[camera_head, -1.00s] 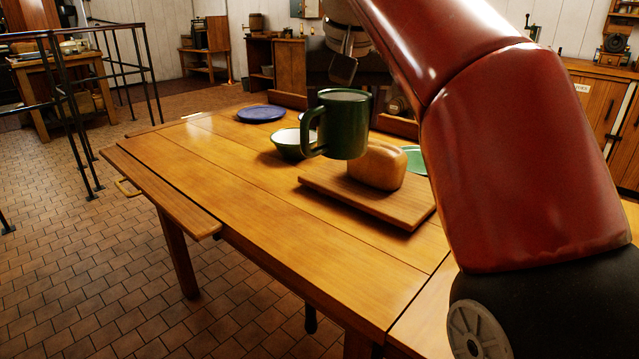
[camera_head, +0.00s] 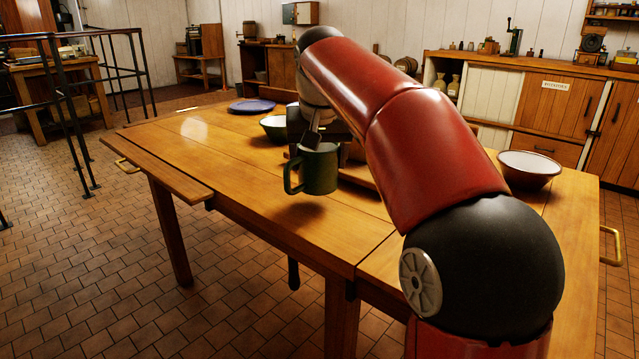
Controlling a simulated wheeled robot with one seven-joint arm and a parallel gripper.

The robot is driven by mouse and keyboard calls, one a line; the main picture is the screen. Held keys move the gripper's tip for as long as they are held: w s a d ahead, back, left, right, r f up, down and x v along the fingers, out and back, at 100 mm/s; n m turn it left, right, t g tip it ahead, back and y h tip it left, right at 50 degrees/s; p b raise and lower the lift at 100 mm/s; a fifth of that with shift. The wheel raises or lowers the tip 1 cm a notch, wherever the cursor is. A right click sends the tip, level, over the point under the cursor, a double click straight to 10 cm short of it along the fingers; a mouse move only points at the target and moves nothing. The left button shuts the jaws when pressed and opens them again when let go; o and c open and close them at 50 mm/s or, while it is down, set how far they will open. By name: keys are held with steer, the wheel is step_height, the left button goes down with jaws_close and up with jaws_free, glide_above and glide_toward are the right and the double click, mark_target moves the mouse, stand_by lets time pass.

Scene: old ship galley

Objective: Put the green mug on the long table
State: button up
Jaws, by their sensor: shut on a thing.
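The green mug (camera_head: 319,171) hangs upright from my gripper (camera_head: 312,143), its handle pointing left. My gripper is shut on the mug near its rim; the fingertips are small and partly hidden. The mug is a little above the long wooden table (camera_head: 230,163), near its front edge, and a dark shadow lies on the boards beneath it. I see no contact between the mug and the table.
A white bowl with a dark outside (camera_head: 529,168) stands at the right. My arm mostly hides a wooden board (camera_head: 357,176). The table's front left is bare.

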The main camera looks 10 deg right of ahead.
mark_target(319, 176)
steer(key=shift+f+b, duration=1.6)
steer(key=shift+f, duration=0.3)
steer(key=shift+f, duration=0.15)
steer(key=o, duration=1.1)
steer(key=p+v, duration=0.3)
steer(key=v, duration=0.9)
